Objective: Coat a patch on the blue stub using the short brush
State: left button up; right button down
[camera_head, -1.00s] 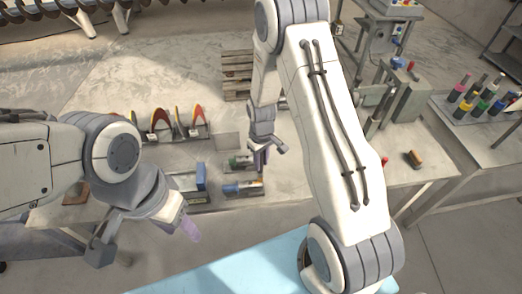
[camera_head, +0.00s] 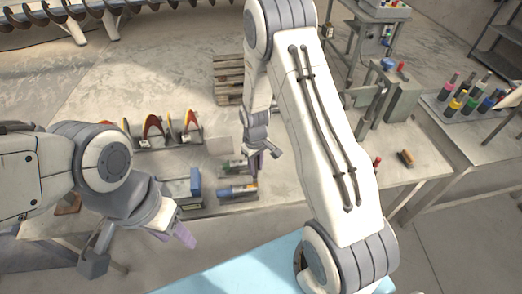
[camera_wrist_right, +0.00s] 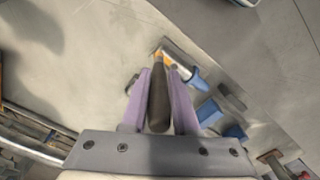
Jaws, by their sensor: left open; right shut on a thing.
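My right gripper (camera_head: 263,168) is over the bench and shut on the short brush. In the right wrist view its purple fingers (camera_wrist_right: 159,98) clasp the brush's dark handle (camera_wrist_right: 157,108). The brush's orange-yellow end points away from the gripper. It overlaps a silver shaft with a blue end, likely the blue stub (camera_wrist_right: 196,79); I cannot tell whether they touch. In the head view the stub (camera_head: 226,192) lies on a dark holder just below the right gripper. My left gripper (camera_head: 184,236) is open and empty, in front of the bench.
A blue block (camera_head: 195,182) stands left of the stub. A rack with orange curved pieces (camera_head: 154,126) is at the back left. A brown-orange brush-like item (camera_head: 405,158) lies at the bench's right. Bottles (camera_head: 470,100) stand on the right table.

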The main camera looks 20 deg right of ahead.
aim_at(256, 158)
notch_tip(256, 158, up, 2)
jog(key=shift+w+a+r+p, duration=0.1)
jog(key=shift+w+a+p, duration=0.05)
jog(key=shift+p, duration=0.2)
jog(key=shift+r+p, duration=0.9)
jog(key=shift+r, duration=0.15)
jog(key=shift+r+p, duration=1.4)
jog(key=shift+r, duration=0.5)
